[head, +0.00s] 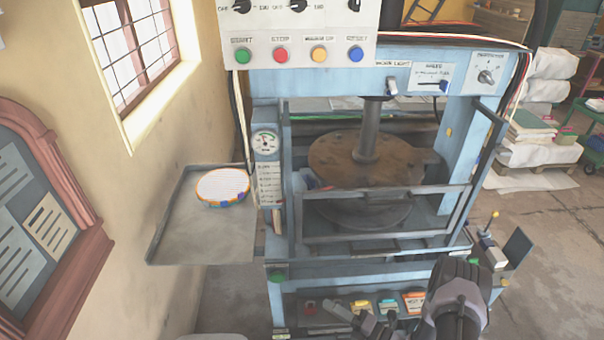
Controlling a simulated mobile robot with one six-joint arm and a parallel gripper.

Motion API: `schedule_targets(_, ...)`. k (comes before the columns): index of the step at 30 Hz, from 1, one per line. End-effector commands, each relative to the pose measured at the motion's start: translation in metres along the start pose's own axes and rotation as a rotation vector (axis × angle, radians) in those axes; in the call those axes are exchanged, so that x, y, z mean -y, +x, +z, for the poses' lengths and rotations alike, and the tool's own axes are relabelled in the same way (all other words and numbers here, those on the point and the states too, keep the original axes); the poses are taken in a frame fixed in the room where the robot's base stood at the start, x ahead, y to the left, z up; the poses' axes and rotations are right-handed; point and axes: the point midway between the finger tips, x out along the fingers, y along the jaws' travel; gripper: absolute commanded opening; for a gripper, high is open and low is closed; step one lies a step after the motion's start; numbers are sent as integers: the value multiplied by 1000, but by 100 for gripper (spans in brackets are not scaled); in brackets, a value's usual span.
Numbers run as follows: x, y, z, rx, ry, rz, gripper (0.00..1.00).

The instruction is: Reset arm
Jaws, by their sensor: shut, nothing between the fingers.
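My arm rises from the bottom edge in front of the press. My gripper (340,312) shows low in the head view, left of the thick grey wrist joint, and points left. It is shut and empty, in front of the press's lower panel. The blue plate press (425,78) fills the middle. Its round brown platen (330,160) sits under a vertical ram (369,130), behind a grey guard frame (390,198). A round white plate with a coloured rim (222,185) lies on the grey side tray (200,236) at left, apart from my gripper.
A control box above has green (243,56), red, yellow and blue buttons. A lever with a yellow knob (494,215) stands right of the press, near my arm. A red-framed notice board (80,215) hangs on the left wall. Floor shows at right (550,240).

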Motion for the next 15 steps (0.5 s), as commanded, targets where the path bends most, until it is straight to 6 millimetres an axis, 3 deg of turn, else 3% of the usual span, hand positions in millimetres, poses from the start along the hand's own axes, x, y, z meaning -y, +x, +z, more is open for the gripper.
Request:
schedule_targets(1,-36,13,10,-94,-124,6,0)
schedule_targets(3,-96,29,9,-280,-352,14,0)
schedule_targets(7,-199,38,-20,-631,-822,41,0)
schedule_targets(9,-245,32,-42,-810,-1084,61,0)
schedule_targets(12,-298,10,-74,-1053,-1465,91,0)
schedule_targets(15,-338,-19,-100,-1282,-1854,119,0)
